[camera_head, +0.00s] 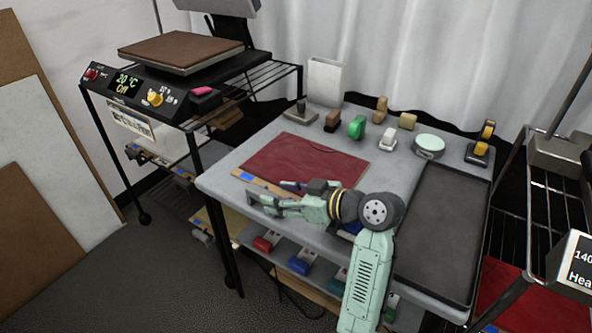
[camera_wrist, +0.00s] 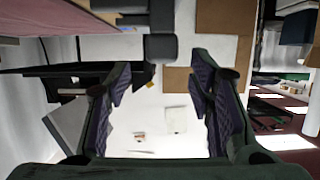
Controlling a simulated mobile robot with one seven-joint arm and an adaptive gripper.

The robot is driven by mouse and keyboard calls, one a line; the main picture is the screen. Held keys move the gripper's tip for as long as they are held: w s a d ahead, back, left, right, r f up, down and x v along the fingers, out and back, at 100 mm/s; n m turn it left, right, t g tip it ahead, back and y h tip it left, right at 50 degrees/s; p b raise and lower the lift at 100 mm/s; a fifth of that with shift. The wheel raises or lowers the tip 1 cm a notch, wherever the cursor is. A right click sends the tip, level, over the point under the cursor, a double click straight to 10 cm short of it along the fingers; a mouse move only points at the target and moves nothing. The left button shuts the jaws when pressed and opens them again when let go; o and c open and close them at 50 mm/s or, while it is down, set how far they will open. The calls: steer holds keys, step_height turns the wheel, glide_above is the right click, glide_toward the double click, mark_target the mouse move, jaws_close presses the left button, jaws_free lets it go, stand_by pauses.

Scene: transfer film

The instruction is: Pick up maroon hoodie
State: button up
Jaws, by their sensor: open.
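The maroon hoodie (camera_head: 300,160) lies flat as a dark red cloth on the grey table (camera_head: 232,165) in the head view. My gripper (camera_head: 266,193) is at the front edge of the table, just in front of the hoodie and apart from it, pointing left. My forearm covers a little of the table right of it. In the wrist view my gripper (camera_wrist: 158,88) has its two dark fingers wide apart with nothing between them. A reddish strip shows at that view's top left; I cannot tell if it is the hoodie.
A wooden ruler-like strip (camera_head: 262,185) lies along the hoodie's front edge. Tape rolls, including a green one (camera_head: 357,127), and small blocks stand behind it. A dark tray (camera_head: 440,235) fills the table's right side. A heat press (camera_head: 180,50) stands on a rack at left.

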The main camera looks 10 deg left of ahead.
mark_target(263, 191)
steer(key=p+x, duration=0.1)
steer(key=x, duration=0.1)
steer(key=p+x, duration=0.1)
steer(key=x, duration=0.2)
steer(key=shift+s+a+r, duration=0.1)
steer(key=shift+r, duration=0.15)
steer(key=shift+a+f, duration=0.3)
steer(key=shift+a, duration=0.1)
steer(key=shift+c, duration=0.5)
jaws_close()
steer(key=shift+r, duration=0.1)
